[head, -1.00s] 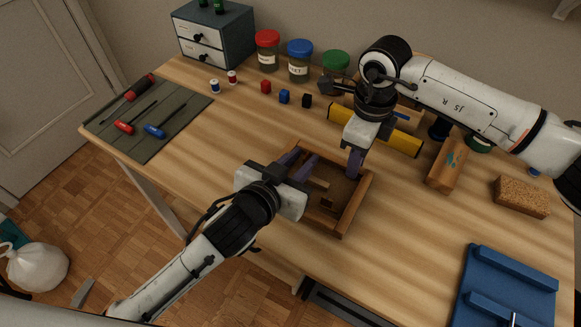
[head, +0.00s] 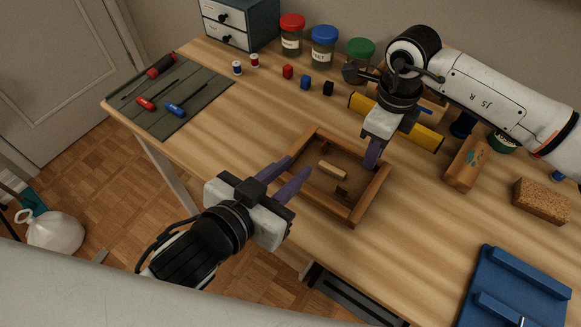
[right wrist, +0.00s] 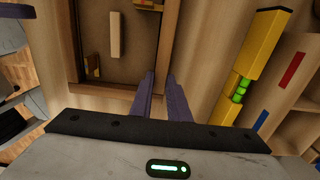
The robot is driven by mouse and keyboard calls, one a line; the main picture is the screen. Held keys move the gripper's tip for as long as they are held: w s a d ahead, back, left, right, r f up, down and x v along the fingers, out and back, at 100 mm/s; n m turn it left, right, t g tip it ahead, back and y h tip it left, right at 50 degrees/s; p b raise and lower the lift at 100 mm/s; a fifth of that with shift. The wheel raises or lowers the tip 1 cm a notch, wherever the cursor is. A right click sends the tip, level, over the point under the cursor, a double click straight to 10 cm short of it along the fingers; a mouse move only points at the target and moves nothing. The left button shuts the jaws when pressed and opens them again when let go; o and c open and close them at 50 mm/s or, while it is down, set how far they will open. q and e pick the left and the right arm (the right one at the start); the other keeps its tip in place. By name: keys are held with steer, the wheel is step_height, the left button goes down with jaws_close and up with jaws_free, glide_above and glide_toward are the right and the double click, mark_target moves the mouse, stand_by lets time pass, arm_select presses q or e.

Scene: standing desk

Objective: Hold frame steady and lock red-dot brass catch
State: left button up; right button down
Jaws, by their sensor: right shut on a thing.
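The wooden frame (head: 318,199) lies on the desk, a shallow tray-like box with a loose-looking wooden strip (head: 332,170) inside. My right gripper (head: 373,153) is shut on the frame's wall at its right side; the right wrist view shows its purple fingers (right wrist: 165,90) around that wall. A small brass-coloured piece (right wrist: 93,66) sits in a corner of the frame, and another (right wrist: 148,4) at the top edge of the right wrist view. I can make out no red dot on either.
A yellow level (right wrist: 258,60) lies close behind the frame. A wooden block (head: 467,163), a cork-coloured block (head: 540,201) and a blue board (head: 515,285) lie to the right. Jars, small cubes (head: 306,82) and a tool mat (head: 170,107) are further back.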

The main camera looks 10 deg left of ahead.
steer(key=c, duration=1.6)
jaws_free()
steer(key=shift+r, duration=0.1)
